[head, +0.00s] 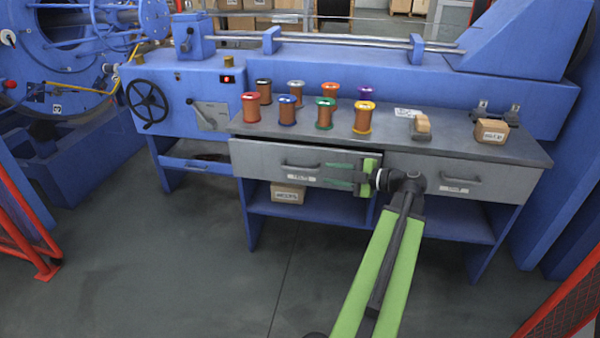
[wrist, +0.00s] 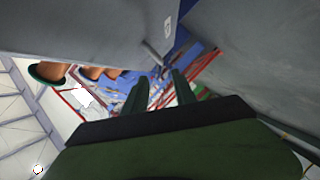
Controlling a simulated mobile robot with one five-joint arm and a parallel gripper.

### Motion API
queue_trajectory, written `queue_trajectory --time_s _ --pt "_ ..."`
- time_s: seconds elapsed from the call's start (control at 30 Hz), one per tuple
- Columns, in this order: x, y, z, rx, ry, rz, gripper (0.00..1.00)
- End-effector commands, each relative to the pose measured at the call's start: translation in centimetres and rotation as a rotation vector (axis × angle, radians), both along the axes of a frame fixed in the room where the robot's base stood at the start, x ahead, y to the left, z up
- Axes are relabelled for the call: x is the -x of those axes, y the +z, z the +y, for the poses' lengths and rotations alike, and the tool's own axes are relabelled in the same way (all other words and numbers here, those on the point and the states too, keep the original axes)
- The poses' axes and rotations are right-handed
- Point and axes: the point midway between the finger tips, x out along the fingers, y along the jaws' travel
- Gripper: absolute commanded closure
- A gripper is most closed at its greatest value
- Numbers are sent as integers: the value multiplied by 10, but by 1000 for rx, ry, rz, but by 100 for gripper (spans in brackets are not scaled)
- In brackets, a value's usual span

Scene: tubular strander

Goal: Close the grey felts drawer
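The grey felts drawer (head: 258,162) is the left drawer under the bench top. It stands partly open, with a dark gap along its top edge. Its bar handle (head: 299,165) and white label (head: 305,177) are on the front. My gripper (head: 328,177) is in front of the drawer's right part, with its fingers pointing left toward the handle. The fingers are apart with nothing between them. In the wrist view, my gripper (wrist: 160,78) lies beside a grey face, likely the drawer front (wrist: 100,25), with a handle (wrist: 153,52) ahead. I cannot tell if it touches.
A second grey drawer (head: 490,181) on the right looks shut. Several coloured spools (head: 325,114) stand on the bench top (head: 385,145), with boxes (head: 491,131) at its right. A box (head: 288,193) sits on the lower shelf. The floor (head: 180,270) at front left is clear.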

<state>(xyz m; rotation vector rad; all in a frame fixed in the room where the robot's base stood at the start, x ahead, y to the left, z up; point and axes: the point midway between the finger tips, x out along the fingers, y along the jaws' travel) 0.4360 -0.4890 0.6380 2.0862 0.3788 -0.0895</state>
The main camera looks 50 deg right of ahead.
Motion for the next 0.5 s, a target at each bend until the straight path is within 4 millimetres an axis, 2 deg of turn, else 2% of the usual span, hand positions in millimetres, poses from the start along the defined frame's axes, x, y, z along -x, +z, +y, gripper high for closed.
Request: queue_trajectory --time_s 0.03,0.3,0.5 --pt "-13 -6 4 0 5 0 67" --pt "-77 -21 19 -1 4 0 67" --pt "-108 -26 26 0 1 1 67"
